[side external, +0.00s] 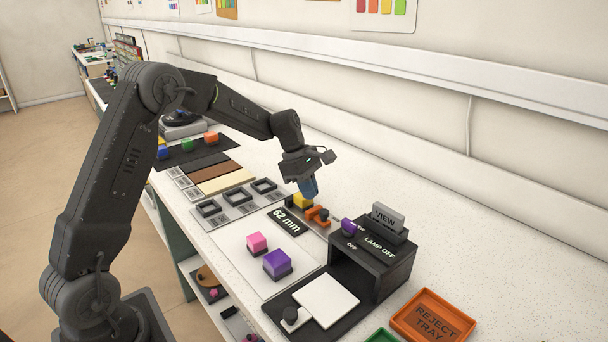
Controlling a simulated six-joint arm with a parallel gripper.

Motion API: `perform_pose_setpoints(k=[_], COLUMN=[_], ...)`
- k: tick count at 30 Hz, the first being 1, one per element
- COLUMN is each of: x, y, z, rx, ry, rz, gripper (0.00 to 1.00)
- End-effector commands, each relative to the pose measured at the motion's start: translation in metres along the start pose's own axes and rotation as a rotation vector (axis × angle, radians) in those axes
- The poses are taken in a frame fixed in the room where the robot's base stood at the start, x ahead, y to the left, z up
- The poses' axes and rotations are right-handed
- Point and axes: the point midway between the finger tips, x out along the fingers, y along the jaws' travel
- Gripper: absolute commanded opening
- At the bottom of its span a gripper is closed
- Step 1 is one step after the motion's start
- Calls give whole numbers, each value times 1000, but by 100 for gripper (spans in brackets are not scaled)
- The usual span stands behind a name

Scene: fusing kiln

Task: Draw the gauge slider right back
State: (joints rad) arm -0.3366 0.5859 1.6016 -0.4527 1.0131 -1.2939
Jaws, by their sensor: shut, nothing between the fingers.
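The gauge (287,221) lies on the white bench with a dark label reading "62 mm". Orange parts (318,214), which look like its slider, sit at its back right, beside a yellow block (302,201). I cannot tell whether the slider touches the block. My gripper (311,194) points down just above and behind the yellow block and the orange parts. Its bluish fingers are shut with nothing held. The far end of the gauge is partly hidden by my gripper.
Pink (257,242) and purple (277,264) blocks sit on a white sheet in front. An orange reject tray (433,318) is at front right.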

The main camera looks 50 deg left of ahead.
Motion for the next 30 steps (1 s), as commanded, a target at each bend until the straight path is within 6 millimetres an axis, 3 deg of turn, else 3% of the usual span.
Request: perform_pose_setpoints(k=[3, 8, 19, 25, 30], x=[17, 28, 30, 37, 37], y=[0, 0, 0, -6, -7], z=[0, 0, 0, 18, 19], rx=[0, 0, 0, 3, 0], ry=[-1, -1, 0, 0, 0], rz=[-2, -1, 1, 0, 1], gripper=[0, 0, 0, 0, 0])
